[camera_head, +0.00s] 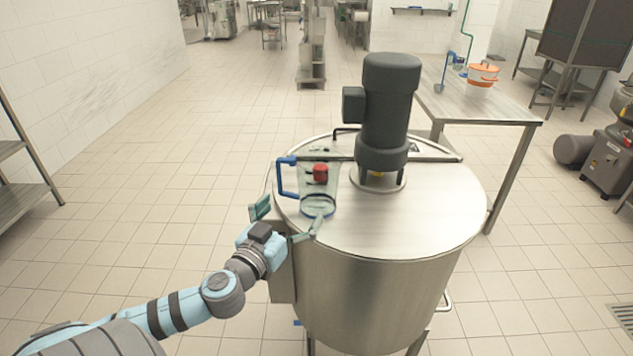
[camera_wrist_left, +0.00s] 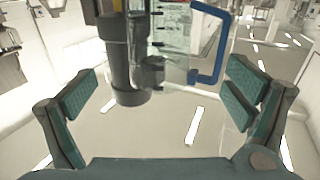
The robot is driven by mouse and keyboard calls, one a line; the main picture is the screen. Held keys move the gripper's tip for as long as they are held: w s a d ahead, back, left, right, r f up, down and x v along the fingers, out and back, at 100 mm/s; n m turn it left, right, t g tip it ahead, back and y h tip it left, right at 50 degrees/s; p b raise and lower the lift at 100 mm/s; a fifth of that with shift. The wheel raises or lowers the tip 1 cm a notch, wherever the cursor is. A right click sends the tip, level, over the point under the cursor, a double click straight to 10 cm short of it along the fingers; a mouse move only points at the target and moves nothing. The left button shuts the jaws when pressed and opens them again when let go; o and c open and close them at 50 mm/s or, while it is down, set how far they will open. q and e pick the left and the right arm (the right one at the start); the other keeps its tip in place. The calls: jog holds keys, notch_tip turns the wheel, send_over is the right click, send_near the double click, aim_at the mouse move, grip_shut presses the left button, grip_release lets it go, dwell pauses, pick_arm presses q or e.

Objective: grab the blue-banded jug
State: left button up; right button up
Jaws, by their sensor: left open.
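The clear jug (camera_head: 318,202) with blue trim stands upright on the steel lid of a large round tank, near the lid's left edge. Its blue handle (camera_head: 286,178) points left. My left gripper (camera_head: 286,217) is open at the lid's left edge, just in front of the jug, with one finger left of it and one close to its base. In the left wrist view, the jug (camera_wrist_left: 178,45) and its blue handle (camera_wrist_left: 222,45) show ahead between the open fingers of my left gripper (camera_wrist_left: 160,95), with nothing held. My right gripper is not in view.
A dark motor (camera_head: 388,115) rises from the tank lid (camera_head: 430,205) right of the jug. A red part (camera_head: 320,173) shows at the jug, a bar behind it. A steel table (camera_head: 480,105) with an orange pot (camera_head: 482,74) stands back right.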

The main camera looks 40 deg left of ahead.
aim_at(307, 192)
pick_arm(q)
jog(key=x, duration=0.8)
jog(key=shift+a+f+p, duration=0.15)
jog(key=shift+a+p, duration=0.05)
jog(key=shift+p, duration=0.15)
jog(key=x, duration=0.2)
jog(key=r+p+x, duration=0.1)
jog(key=x, duration=0.1)
jog(key=shift+w+d, duration=0.15)
jog(key=shift+w, duration=0.3)
jog(key=shift+w+f, duration=0.1)
jog(key=shift+f, duration=0.05)
jog(key=c, duration=1)
